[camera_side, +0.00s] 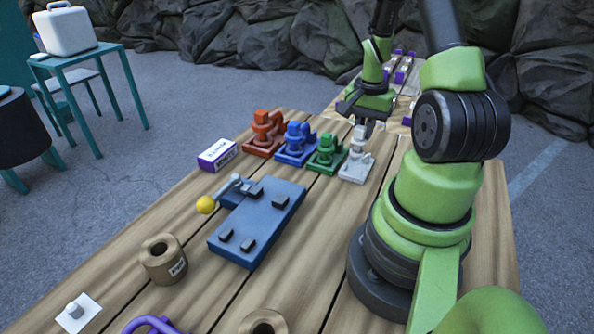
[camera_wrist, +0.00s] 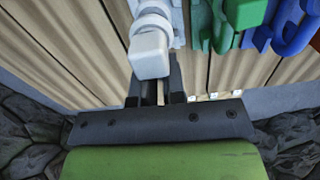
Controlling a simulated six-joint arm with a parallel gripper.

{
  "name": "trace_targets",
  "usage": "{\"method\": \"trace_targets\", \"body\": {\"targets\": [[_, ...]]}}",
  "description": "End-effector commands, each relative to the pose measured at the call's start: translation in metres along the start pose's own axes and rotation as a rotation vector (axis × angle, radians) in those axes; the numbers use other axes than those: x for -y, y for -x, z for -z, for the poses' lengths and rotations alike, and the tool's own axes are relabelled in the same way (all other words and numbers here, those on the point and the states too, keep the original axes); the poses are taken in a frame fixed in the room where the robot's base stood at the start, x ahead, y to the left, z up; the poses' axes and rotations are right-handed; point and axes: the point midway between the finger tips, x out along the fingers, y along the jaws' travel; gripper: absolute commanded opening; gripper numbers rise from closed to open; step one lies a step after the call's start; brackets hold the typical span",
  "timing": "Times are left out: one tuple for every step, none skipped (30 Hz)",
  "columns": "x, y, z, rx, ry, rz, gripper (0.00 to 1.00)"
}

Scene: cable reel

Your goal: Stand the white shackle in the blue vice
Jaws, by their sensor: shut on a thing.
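The white shackle (camera_side: 358,146) stands upright at the right end of a row of similar coloured pieces, on a pale base (camera_side: 354,173). My gripper (camera_side: 364,127) reaches down from above and is shut on its top. In the wrist view my gripper (camera_wrist: 156,90) meets the blocky white top of the shackle (camera_wrist: 150,50); the exact contact is partly hidden. I cannot tell whether the shackle is clear of its base. The blue vice (camera_side: 262,222) lies flat on the table, nearer the camera, with dark blocks on top and a yellow ball on its handle.
Green (camera_side: 326,155), blue (camera_side: 296,146) and orange (camera_side: 265,135) pieces stand close to the left of the white shackle. A white and purple box (camera_side: 217,155) is left of them. A tan roll (camera_side: 163,262) stands left of the vice. Bare planks lie between the row and the vice.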

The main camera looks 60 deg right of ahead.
Motion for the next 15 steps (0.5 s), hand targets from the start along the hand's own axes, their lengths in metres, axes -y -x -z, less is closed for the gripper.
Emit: {"method": "trace_targets", "body": {"targets": [[0.000, 0.001, 0.000, -0.001, 0.000, 0.001, 0.00], [0.000, 0.003, 0.000, -0.001, 0.000, 0.001, 0.00], [0.000, 0.007, 0.001, -0.003, 0.001, 0.002, 0.00], [0.001, 0.010, 0.001, -0.005, 0.001, 0.003, 0.00], [0.001, 0.015, 0.001, -0.005, 0.001, 0.003, 0.00], [0.001, 0.023, 0.001, -0.007, 0.000, 0.004, 0.00], [0.001, 0.030, 0.001, -0.007, -0.001, 0.005, 0.00], [0.001, 0.035, 0.001, -0.007, 0.000, 0.005, 0.00], [0.001, 0.045, 0.001, -0.008, 0.000, 0.005, 0.00], [0.001, 0.052, 0.001, -0.009, -0.001, 0.006, 0.00], [0.001, 0.059, 0.001, -0.008, -0.001, 0.006, 0.00], [0.001, 0.067, 0.001, -0.008, 0.001, 0.005, 0.00], [0.001, 0.074, 0.001, -0.009, 0.000, 0.005, 0.00], [0.001, 0.079, 0.001, -0.008, -0.001, 0.005, 0.00], [0.001, 0.086, 0.001, -0.007, 0.001, 0.004, 0.00]]}}
